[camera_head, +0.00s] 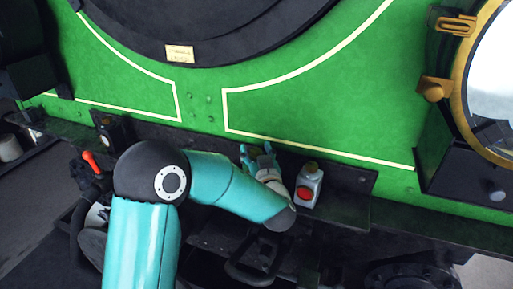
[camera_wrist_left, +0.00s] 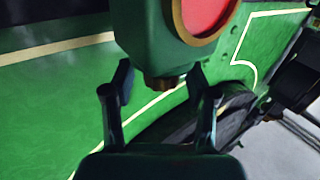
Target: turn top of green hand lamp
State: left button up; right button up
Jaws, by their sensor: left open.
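In the left wrist view, a green hand lamp (camera_wrist_left: 155,40) fills the top middle, with a red lens in a brass ring. Its brown-brass top (camera_wrist_left: 160,83) points down in that picture, between the two fingers of my left gripper (camera_wrist_left: 160,85). The fingers are open, with gaps visible on both sides. In the head view my left gripper (camera_head: 257,150) is at the dark ledge, its fingers up. A pale grey lamp (camera_head: 313,187) with a red lens and brassy top stands just right of it; I cannot tell whether it is the same lamp. My right gripper is not visible.
The green front panel (camera_head: 300,120) with cream lines rises behind the dark ledge (camera_head: 345,180). A large brass-rimmed headlamp (camera_head: 462,90) is at the right. A small black lamp (camera_head: 110,132) and a red-orange handle (camera_head: 90,160) are at the left.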

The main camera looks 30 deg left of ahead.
pick_arm(q)
jog(key=shift+w+a, duration=0.1)
jog(key=shift+a, duration=0.1)
grip_shut()
dwell(0.3)
